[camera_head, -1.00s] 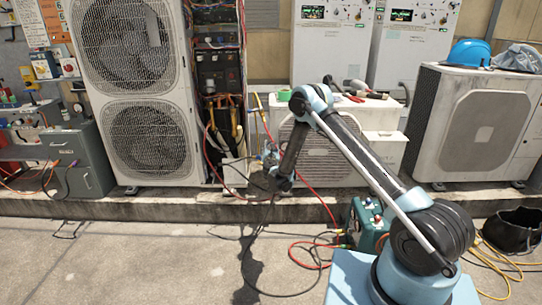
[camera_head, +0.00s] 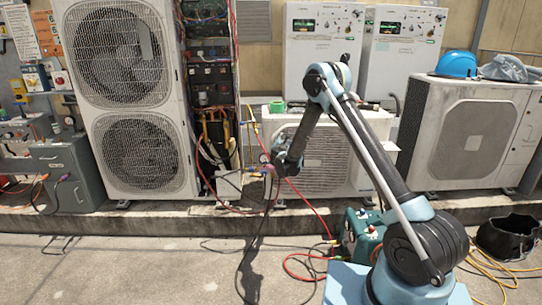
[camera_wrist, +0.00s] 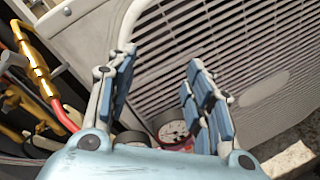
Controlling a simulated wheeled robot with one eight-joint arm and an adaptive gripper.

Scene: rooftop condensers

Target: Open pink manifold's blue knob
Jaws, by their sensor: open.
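In the wrist view a round white-faced gauge (camera_wrist: 172,130) with a trace of pink-red at its edge shows low between my fingers, close to the condenser grille. A second gauge (camera_wrist: 131,139) is partly hidden behind my gripper's body. They appear to belong to the pink manifold, whose body is mostly hidden. I cannot make out its blue knob. My gripper (camera_wrist: 158,85) is open, with blue-padded fingers spread and nothing between the tips. In the head view my gripper (camera_head: 277,170) is small and dark, in front of the low condenser, beside a small gauge (camera_head: 264,158).
A yellow-and-red hose (camera_wrist: 40,75) runs left of my fingers. The low white condenser (camera_head: 325,160) stands behind my gripper; a tall one (camera_head: 140,155) is left. Red and black hoses (camera_head: 320,215) cross to a teal unit (camera_head: 360,235) on the floor. Open concrete lies front left.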

